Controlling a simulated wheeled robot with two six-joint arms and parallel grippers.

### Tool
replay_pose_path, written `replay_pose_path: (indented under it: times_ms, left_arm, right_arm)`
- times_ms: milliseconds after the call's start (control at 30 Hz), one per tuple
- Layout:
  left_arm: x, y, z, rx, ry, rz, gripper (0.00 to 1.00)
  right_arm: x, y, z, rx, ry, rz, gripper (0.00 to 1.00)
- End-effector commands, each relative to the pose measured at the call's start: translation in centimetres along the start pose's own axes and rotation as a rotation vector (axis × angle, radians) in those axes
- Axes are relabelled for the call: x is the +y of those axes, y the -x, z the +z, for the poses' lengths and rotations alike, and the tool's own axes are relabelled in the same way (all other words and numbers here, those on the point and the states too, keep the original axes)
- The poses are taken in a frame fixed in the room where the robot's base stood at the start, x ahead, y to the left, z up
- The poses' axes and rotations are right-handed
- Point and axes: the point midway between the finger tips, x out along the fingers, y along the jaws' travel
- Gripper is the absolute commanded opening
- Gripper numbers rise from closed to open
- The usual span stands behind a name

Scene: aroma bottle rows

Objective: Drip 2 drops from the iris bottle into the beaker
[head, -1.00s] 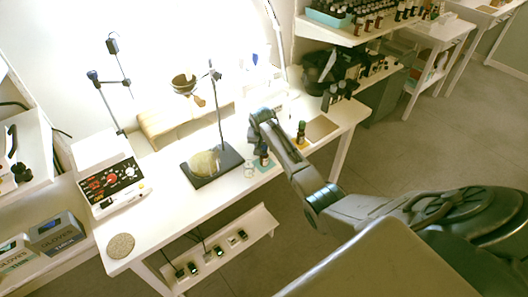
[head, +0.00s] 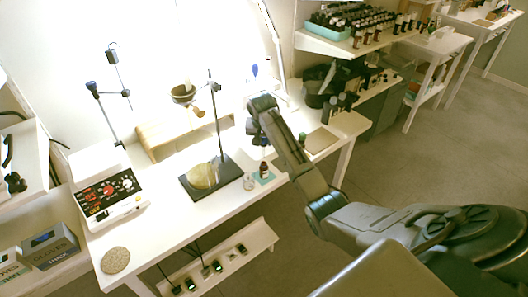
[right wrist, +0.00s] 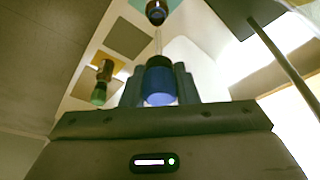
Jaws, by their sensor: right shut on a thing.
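My right gripper (head: 259,138) is shut on a blue dropper cap (right wrist: 160,86) with a thin glass pipette (right wrist: 158,42) pointing away from the gripper. A small dark brown bottle (head: 264,170), likely the iris bottle, stands uncapped on a teal mat (head: 268,180) below the gripper. It also shows in the right wrist view (right wrist: 157,13), in line with the pipette. Whether the pipette tip is clear of its neck I cannot tell. The clear glass beaker (head: 249,182) stands just left of the bottle. My left gripper is not in view.
A dark stand base (head: 205,178) with an upright rod and pale round disc is left of the beaker. A green-capped bottle (right wrist: 101,88) stands to the right, near a brown board (head: 320,141). A control box (head: 107,194) sits at the left.

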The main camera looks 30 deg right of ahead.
Motion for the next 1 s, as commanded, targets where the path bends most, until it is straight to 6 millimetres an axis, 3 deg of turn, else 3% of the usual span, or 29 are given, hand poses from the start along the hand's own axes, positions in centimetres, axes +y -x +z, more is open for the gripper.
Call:
replay_pose_path:
  times_ms: [467, 1000]
  left_arm:
    - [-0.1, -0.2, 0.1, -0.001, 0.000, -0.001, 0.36]
    - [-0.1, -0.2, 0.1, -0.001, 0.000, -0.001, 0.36]
  right_arm:
    - [0.0, 0.8, -0.2, -0.001, 0.000, 0.001, 0.22]
    - [0.1, -0.9, 0.4, -0.001, 0.000, 0.001, 0.22]
